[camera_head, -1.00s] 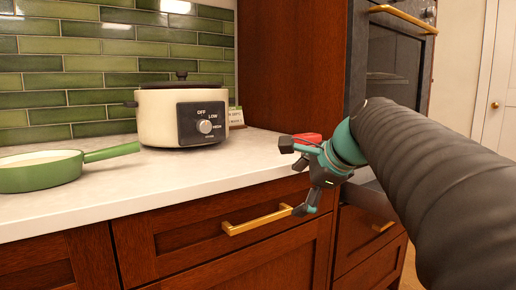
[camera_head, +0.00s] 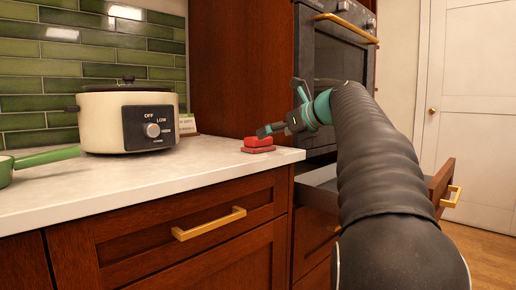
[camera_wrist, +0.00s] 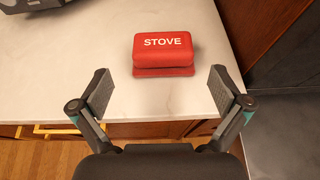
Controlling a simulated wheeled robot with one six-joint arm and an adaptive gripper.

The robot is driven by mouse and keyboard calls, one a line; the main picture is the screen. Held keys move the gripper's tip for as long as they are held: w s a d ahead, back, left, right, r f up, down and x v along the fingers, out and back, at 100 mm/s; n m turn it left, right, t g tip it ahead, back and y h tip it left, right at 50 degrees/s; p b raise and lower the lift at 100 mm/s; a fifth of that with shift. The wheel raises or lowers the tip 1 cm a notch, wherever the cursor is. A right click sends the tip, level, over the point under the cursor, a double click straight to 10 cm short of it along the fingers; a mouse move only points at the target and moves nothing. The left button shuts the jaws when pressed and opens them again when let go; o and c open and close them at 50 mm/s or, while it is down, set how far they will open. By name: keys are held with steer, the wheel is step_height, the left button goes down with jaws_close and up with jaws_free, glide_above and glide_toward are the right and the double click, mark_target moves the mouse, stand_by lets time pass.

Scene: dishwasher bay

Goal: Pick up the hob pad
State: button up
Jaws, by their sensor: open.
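The hob pad (camera_wrist: 163,48) is a red block marked "STOVE" in the wrist view, sitting on a darker red base on the pale countertop. In the head view the red pad (camera_head: 257,142) lies near the counter's right end, beside the tall wooden cabinet. My gripper (camera_wrist: 162,91) is open and empty in the wrist view, its two fingers spread to either side, with the pad between and a little beyond the fingertips. In the head view my gripper (camera_head: 270,129) is close to the pad, partly overlapping it; I cannot tell whether they touch.
A cream slow cooker (camera_head: 99,123) stands on the countertop (camera_head: 110,180), with a small card (camera_head: 187,124) beside it. A green pan (camera_head: 38,159) is at the left. An open drawer (camera_head: 438,184) juts out at the right, below the oven (camera_head: 338,48).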

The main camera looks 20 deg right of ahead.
mark_target(259, 144)
steer(key=shift+r+b+x, duration=0.15)
steer(key=shift+b+x, duration=0.15)
steer(key=shift+x, duration=1.5)
steer(key=shift+r+b+x, duration=0.15)
steer(key=shift+b+x, duration=0.1)
steer(key=shift+x, duration=1.6)
steer(key=shift+w+d, duration=0.15)
steer(key=c, duration=1)
